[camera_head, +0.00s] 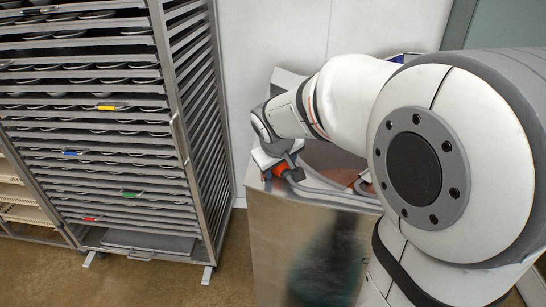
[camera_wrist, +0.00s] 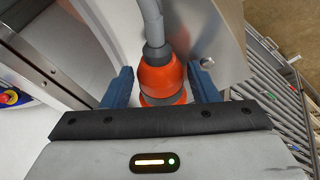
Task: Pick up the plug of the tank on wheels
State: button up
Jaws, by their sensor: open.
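The plug (camera_wrist: 160,80) is orange with a dark grey collar, and a grey cable (camera_wrist: 152,20) runs from it. In the wrist view it stands between the two blue fingers of my gripper (camera_wrist: 161,86), which are open with one finger on each side. Slim gaps seem to show beside it; contact is not clear. In the head view the plug (camera_head: 279,170) shows as an orange patch under my gripper (camera_head: 284,174), at the top left edge of a steel-sided body (camera_head: 298,240), apparently the tank. Its wheels are out of view. My arm hides much of its top.
A tall metal rack (camera_head: 190,120) with many trays stands left of the steel body, with a narrow floor gap between. A pale wall (camera_head: 285,35) is close behind. In the wrist view a steel panel (camera_wrist: 215,35) rises just right of the plug.

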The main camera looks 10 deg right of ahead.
jog(key=shift+c, duration=0.3)
jog(key=c, duration=0.7)
jog(key=shift+o, duration=0.2)
